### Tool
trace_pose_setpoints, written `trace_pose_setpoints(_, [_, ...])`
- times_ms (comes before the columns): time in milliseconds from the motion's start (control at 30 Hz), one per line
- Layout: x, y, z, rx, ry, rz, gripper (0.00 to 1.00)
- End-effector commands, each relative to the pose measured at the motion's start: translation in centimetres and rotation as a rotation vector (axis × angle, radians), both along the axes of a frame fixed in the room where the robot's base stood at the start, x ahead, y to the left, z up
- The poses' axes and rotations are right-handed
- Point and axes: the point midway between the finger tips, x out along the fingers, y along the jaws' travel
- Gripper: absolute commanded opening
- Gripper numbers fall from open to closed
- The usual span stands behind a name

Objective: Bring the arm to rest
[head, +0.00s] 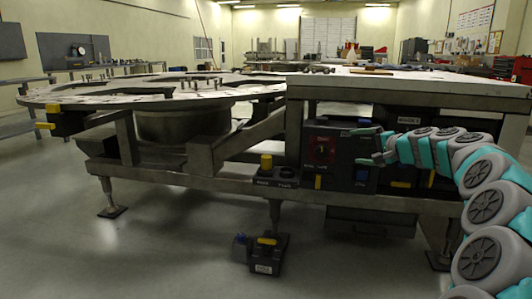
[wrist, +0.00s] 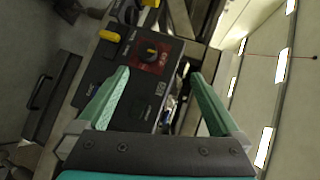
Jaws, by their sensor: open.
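My gripper (head: 370,146) is at the end of my teal and grey arm, which reaches in from the right in the head view. It is in front of the black control box (head: 330,150) under the turret plate's table. In the wrist view my gripper (wrist: 160,95) has its two teal fingers spread wide with nothing between them. Beyond them shows the control box (wrist: 115,75) with a red panel and a dark knob (wrist: 151,54). The picture does not show clearly how far the fingertips are from the box.
The metal frame carries a round turret plate (head: 130,95) on the left and a flat top (head: 400,86) on the right. A yellow-topped button (head: 266,162) sits on the lower rail. A foot pedal (head: 265,255) is on the floor. The floor at the front left (head: 120,255) is clear.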

Motion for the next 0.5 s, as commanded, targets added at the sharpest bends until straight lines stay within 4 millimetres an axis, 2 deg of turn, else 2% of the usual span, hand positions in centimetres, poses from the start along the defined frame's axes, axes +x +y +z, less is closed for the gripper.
trace_pose_setpoints(33, [-1.6,3.3,0.5,-0.031,0.023,0.065,1.0])
trace_pose_setpoints(100, [-4.1,7.4,0.4,-0.085,0.056,0.152,1.0])
trace_pose_setpoints(167, [-6.6,10.7,-0.3,-0.134,0.092,0.226,1.0])
trace_pose_setpoints(200, [-8.4,12.6,-0.5,-0.17,0.112,0.273,1.0])
trace_pose_setpoints(333, [-14.8,18.0,-2.5,-0.29,0.194,0.422,1.0])
trace_pose_setpoints(400, [-18.5,20.0,-3.6,-0.358,0.237,0.492,1.0])
trace_pose_setpoints(500, [-24.0,22.0,-5.7,-0.46,0.308,0.589,1.0])
